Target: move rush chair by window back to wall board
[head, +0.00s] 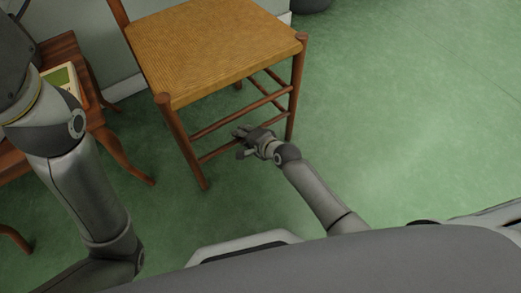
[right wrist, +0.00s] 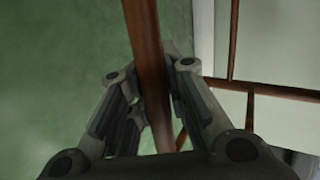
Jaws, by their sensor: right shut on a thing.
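The rush chair (head: 210,45) stands upright in the upper middle of the head view, with a woven tan seat and reddish-brown wooden legs and rungs. My right gripper (head: 240,140) is low in front of the chair, shut on a front rung between the two front legs. In the right wrist view the rung (right wrist: 148,60) runs between the two fingers of my right gripper (right wrist: 152,95). My left arm is at the left edge of the head view, and its fingers cannot be seen. The wall board is not recognisable in these views.
A small wooden table (head: 110,135) with curved legs stands left of the chair, with a green-and-cream item (head: 62,82) on it. A pale wall with a white baseboard (head: 122,90) is behind. The green floor (head: 420,110) at right is clear.

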